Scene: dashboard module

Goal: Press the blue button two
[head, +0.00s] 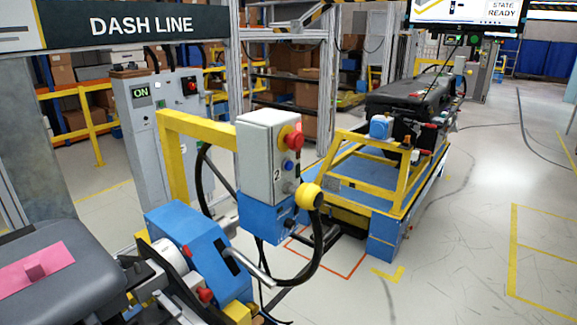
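A light grey control box (256,165) marked "2" stands near the middle of the head view, on a blue lower housing (262,215) beside a yellow post frame. A small blue button (288,165) sits on its right-hand face. A red mushroom button (293,141) on a yellow base is above it, and a grey knob is below it. Nothing is touching the blue button. I see neither of my grippers in this view.
A blue fixture (185,240) with a metal lever stands in front of the box, beside a dark grey part with a pink plate (35,268). A yellow ball (308,196) and a black cable are close below the buttons. A cart stands behind; floor on the right is clear.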

